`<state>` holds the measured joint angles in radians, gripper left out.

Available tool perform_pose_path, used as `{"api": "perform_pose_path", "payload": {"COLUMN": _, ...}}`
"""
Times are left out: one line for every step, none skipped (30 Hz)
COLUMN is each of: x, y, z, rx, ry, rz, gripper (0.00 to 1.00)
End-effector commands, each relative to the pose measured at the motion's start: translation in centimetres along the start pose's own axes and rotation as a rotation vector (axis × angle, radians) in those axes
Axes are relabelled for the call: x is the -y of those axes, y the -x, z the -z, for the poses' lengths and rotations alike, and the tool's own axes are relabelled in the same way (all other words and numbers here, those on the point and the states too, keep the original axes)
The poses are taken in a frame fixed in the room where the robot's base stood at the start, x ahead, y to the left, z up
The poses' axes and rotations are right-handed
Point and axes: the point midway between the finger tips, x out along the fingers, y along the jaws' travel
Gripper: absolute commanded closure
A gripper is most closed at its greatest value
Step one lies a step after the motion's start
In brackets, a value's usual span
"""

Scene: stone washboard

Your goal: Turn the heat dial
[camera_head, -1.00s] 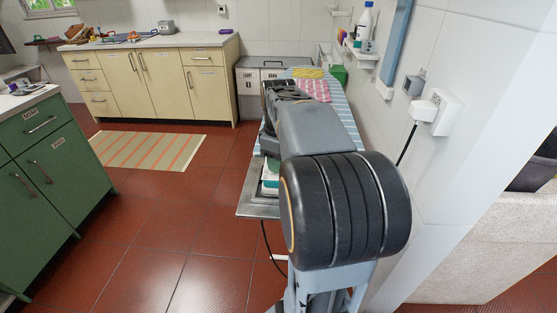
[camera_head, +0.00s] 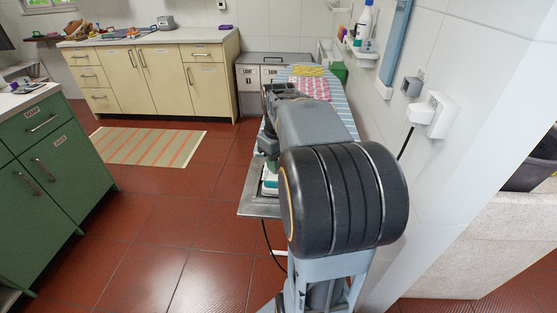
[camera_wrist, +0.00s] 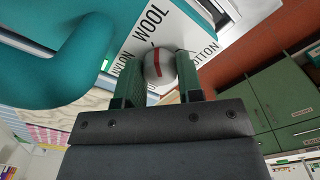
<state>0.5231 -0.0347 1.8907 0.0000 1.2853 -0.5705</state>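The heat dial (camera_wrist: 158,66) is a pale round knob with a red line, on a white plate lettered NYLON, WOOL and COTTON (camera_wrist: 150,28). In the wrist view, the two green fingers of my gripper (camera_wrist: 159,74) stand on either side of the dial and appear to touch it. The red line points up towards the lettering, near WOOL. The teal iron (camera_wrist: 60,70) fills the upper left of the wrist view. In the head view, part of the iron (camera_head: 270,182) shows beside my arm; the dial and my fingers are hidden there.
The iron is at the metal rest (camera_head: 256,205) of the striped ironing board (camera_head: 338,97). A pink checked cloth (camera_head: 311,88) lies on the board. A wall socket (camera_head: 437,114) with a plug and cord is on the right. Red floor is open on the left.

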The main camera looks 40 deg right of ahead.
Motion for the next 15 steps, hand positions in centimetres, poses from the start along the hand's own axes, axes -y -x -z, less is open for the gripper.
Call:
{"api": "perform_pose_path", "payload": {"x": -0.01, "y": 0.01, "z": -0.02, "rx": 0.0, "ry": 0.0, "rz": 0.0, "gripper": 0.61}}
{"api": "perform_pose_path", "payload": {"x": -0.01, "y": 0.01, "z": -0.02, "rx": 0.0, "ry": 0.001, "rz": 0.0, "gripper": 0.59}}
{"api": "perform_pose_path", "payload": {"x": -0.01, "y": 0.01, "z": -0.02, "rx": 0.0, "ry": 0.001, "rz": 0.0, "gripper": 0.55}}
{"api": "perform_pose_path", "payload": {"x": -0.01, "y": 0.01, "z": -0.02, "rx": 0.0, "ry": 0.001, "rz": 0.0, "gripper": 0.52}}
{"api": "perform_pose_path", "payload": {"x": -0.01, "y": 0.01, "z": -0.02, "rx": 0.0, "ry": 0.001, "rz": 0.0, "gripper": 0.49}}
{"api": "perform_pose_path", "payload": {"x": -0.01, "y": 0.01, "z": -0.02, "rx": 0.0, "ry": 0.001, "rz": 0.0, "gripper": 0.45}}
{"api": "perform_pose_path", "payload": {"x": 0.0, "y": 0.01, "z": -0.02, "rx": 0.0, "ry": 0.001, "rz": 0.0, "gripper": 0.42}}
{"api": "perform_pose_path", "payload": {"x": 0.0, "y": 0.01, "z": -0.02, "rx": 0.0, "ry": 0.001, "rz": 0.0, "gripper": 0.41}}
{"api": "perform_pose_path", "payload": {"x": 0.0, "y": 0.01, "z": -0.02, "rx": 0.0, "ry": 0.001, "rz": 0.0, "gripper": 0.41}}
{"api": "perform_pose_path", "payload": {"x": 0.0, "y": 0.01, "z": -0.02, "rx": 0.0, "ry": 0.001, "rz": 0.0, "gripper": 0.41}}
{"api": "perform_pose_path", "payload": {"x": 0.0, "y": 0.01, "z": -0.01, "rx": 0.0, "ry": 0.001, "rz": 0.0, "gripper": 0.41}}
{"api": "perform_pose_path", "payload": {"x": 0.0, "y": 0.01, "z": -0.01, "rx": 0.0, "ry": 0.002, "rz": 0.0, "gripper": 0.41}}
{"api": "perform_pose_path", "payload": {"x": 0.0, "y": 0.01, "z": -0.01, "rx": 0.0, "ry": 0.002, "rz": 0.0, "gripper": 0.41}}
{"api": "perform_pose_path", "payload": {"x": 0.0, "y": 0.03, "z": -0.01, "rx": 0.0, "ry": 0.002, "rz": 0.0, "gripper": 0.41}}
{"api": "perform_pose_path", "payload": {"x": 0.0, "y": 0.12, "z": -0.01, "rx": 0.0, "ry": 0.002, "rz": 0.0, "gripper": 0.41}}
